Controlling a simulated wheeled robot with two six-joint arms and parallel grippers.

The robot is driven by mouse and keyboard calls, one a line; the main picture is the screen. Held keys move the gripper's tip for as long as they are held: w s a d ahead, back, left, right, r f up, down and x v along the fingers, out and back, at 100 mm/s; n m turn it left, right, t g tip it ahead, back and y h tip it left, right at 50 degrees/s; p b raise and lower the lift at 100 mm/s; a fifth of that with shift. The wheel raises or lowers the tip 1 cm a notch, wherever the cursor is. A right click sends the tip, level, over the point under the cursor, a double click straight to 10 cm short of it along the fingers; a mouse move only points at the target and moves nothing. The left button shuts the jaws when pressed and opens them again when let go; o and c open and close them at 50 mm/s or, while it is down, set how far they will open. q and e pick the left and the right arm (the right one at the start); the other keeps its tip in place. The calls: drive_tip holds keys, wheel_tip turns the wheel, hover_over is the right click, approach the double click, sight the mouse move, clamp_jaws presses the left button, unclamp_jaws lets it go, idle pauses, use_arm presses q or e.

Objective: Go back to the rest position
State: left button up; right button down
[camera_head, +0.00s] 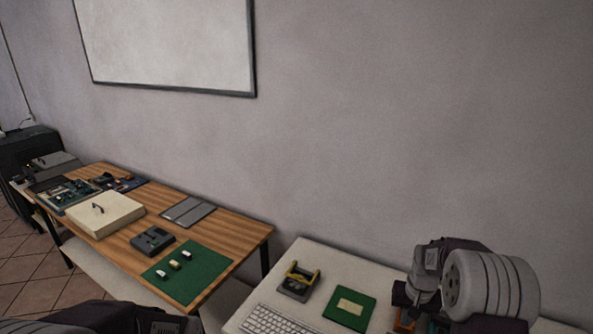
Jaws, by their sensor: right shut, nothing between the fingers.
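My right gripper (416,300) is at the lower right, over the right part of the white table (330,262). It is shut, with nothing seen held in it. My right arm's grey and white links fill the space beside it and hide part of the table. A dark part of my left arm (95,317) shows at the bottom left edge. The left gripper's fingers do not show.
A wooden table (235,232) at left bears a beige case (103,213), a green mat (207,268) and a dark device (153,241). A wall stands behind.

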drive_tip(key=s+a+r+n, duration=0.2)
drive_tip(key=s+a+r, duration=0.3)
drive_tip(key=s+a, duration=0.3)
drive_tip(key=s+a+f, duration=0.1)
drive_tip(key=s+a, duration=0.1)
drive_tip(key=s, duration=0.3)
drive_tip(key=s+a+f+n, duration=0.1)
drive_tip(key=s+a+f, duration=0.1)
drive_tip(key=s, duration=0.4)
drive_tip(key=shift+s+f+y+b, duration=0.15)
drive_tip(key=shift+s+y+b, duration=0.15)
drive_tip(key=shift+b, duration=0.1)
drive_tip(key=shift+a, duration=0.1)
